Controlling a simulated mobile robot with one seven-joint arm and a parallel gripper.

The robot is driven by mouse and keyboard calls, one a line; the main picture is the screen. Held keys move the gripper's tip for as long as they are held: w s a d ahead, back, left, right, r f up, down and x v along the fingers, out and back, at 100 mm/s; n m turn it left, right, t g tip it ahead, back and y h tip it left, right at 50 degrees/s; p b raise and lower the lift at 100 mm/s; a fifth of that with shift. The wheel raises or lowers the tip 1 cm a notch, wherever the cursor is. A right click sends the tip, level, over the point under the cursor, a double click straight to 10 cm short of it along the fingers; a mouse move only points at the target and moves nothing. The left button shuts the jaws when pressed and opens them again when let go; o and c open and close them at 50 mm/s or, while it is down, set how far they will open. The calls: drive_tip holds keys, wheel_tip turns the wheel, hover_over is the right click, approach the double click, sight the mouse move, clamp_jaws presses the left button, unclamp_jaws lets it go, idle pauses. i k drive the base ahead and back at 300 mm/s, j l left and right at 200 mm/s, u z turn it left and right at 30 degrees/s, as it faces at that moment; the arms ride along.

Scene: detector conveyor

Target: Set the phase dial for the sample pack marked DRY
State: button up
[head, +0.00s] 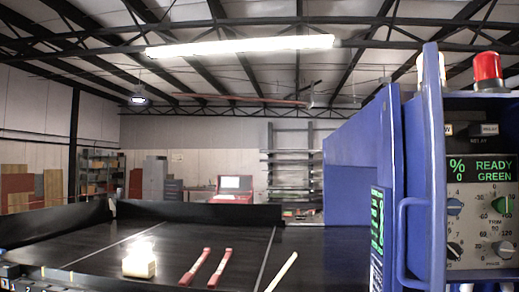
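The control panel (480,225) is on the blue detector housing at the right edge. A grey knob (503,249) at its lower right sits above small lettering that seems to read PHASE; its pointer setting is too small to tell. The display (482,169) reads "% 0 READY GREEN". A cream block (139,268), possibly a pack, lies on the black conveyor top (190,240) under a bright glare. No DRY marking is legible. My gripper is not in view.
Two red strips (195,267) (220,268) and a pale stick (281,272) lie on the conveyor top. A blue handle (402,245) sticks out left of the panel. A red lamp (487,69) and a pale lamp (432,72) stand on the housing.

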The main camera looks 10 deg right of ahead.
sight(503, 249)
drive_tip(key=k+l, duration=0.1)
drive_tip(key=l, duration=0.3)
drive_tip(key=k+l+u, duration=0.1)
drive_tip(key=l, duration=0.25)
drive_tip(key=k+l, duration=0.15)
drive_tip(key=l, duration=0.25)
drive_tip(key=k+l+u, duration=0.1)
drive_tip(key=l, duration=0.25)
drive_tip(key=k+l, duration=0.15)
drive_tip(key=l, duration=0.2)
drive_tip(key=i+l+u, duration=0.05)
